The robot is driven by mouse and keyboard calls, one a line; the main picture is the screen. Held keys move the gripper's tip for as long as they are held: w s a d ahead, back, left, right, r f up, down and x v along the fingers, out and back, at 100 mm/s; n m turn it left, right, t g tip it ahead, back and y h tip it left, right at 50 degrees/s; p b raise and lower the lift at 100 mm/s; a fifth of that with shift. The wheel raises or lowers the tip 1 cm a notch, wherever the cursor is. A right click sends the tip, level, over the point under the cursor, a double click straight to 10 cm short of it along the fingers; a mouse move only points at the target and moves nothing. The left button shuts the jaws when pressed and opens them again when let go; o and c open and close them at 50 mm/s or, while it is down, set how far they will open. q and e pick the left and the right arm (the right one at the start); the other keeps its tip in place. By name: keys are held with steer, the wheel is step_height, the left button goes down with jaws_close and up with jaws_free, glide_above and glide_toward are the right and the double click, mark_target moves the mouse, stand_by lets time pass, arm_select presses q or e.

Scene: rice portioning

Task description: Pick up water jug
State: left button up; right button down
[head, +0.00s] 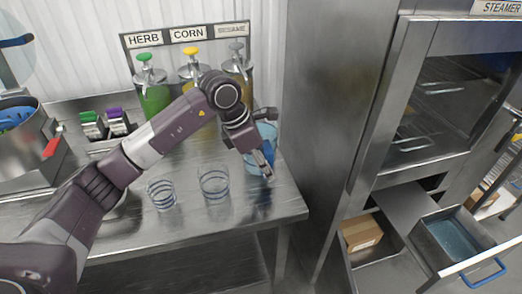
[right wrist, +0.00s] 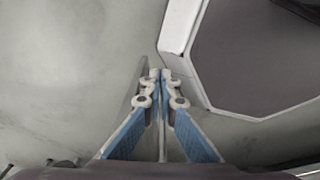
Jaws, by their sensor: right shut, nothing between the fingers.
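The water jug (head: 266,132) looks light blue and stands at the right end of the metal counter, near the tall steel cabinet. In the head view my left arm and gripper cover much of it. My left gripper (head: 267,175) points down in front of the jug, at or very near its front side. I cannot tell whether its fingers touch the jug or hold any part of it. My right gripper (right wrist: 161,76) shows only in the right wrist view. Its fingertips are together, with nothing between them.
Two striped glasses (head: 214,183) (head: 161,194) stand left of my left gripper. Dispensers labelled herb (head: 151,88), corn (head: 191,66) and sesame (head: 237,66) stand behind. The steel cabinet (head: 325,110) bounds the counter's right side. An open drawer (head: 455,240) is at lower right.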

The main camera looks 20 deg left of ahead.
arm_select(q)
steer(key=shift+w+d+f, duration=0.15)
steer(key=shift+d+f, duration=0.05)
steer(key=shift+f, duration=0.45)
jaws_close()
steer(key=shift+w+r, duration=0.1)
steer(key=shift+r, duration=0.1)
